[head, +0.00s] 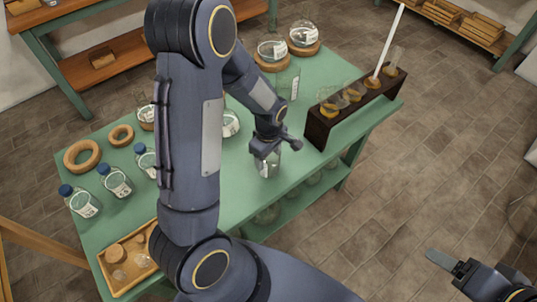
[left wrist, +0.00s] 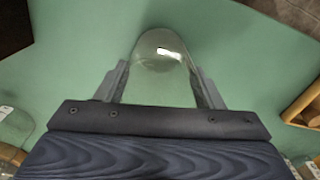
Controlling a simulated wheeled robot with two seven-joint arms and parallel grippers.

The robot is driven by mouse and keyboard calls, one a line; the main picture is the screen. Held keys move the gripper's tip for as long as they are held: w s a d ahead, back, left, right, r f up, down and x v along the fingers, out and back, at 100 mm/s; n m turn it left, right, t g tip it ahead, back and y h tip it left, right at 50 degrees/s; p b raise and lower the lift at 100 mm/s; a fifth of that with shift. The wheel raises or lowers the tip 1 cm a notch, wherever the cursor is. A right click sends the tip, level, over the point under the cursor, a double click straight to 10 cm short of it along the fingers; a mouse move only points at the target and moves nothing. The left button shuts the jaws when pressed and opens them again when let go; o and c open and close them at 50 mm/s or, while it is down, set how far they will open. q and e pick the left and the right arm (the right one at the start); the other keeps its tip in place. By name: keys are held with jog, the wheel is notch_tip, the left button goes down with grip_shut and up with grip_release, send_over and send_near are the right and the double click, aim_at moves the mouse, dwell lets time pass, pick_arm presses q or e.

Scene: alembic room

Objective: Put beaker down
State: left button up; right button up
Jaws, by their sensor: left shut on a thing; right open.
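A clear glass beaker (head: 269,168) is held by my left gripper (head: 266,152) near the front right edge of the green table (head: 222,195). In the left wrist view, the beaker (left wrist: 160,58) sits between the two fingers of the left gripper (left wrist: 158,82), which are shut on it. Green tabletop shows around and beyond it. I cannot tell whether its base touches the table. My right gripper (head: 456,264) is at the lower right, away from the table and empty over the floor.
A dark rack (head: 322,128) with several glass vessels stands to the right of the beaker. Another clear beaker (head: 288,83) and flasks on cork rings (head: 305,50) are behind. Bottles with blue caps (head: 114,181), a ring (head: 82,156) and a wooden tray (head: 117,285) are at left.

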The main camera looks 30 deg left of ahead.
pick_arm(q)
jog(key=o, duration=1)
jog(key=shift+o, duration=0.2)
notch_tip(320, 180, up, 11)
jog(key=s+d+r+m+t+h, duration=0.2)
jog(key=s+r+m, duration=0.3)
jog(key=s+m, duration=0.2)
jog(key=s+d+r+m+t+h, duration=0.1)
jog(key=s+r+m, duration=0.4)
jog(key=s, duration=0.5)
jog(key=d+m+t, duration=0.1)
jog(key=m+t, duration=0.1)
jog(key=shift+r+t+h, duration=0.15)
jog(key=shift+t+h, duration=0.15)
jog(key=shift+h, duration=0.1)
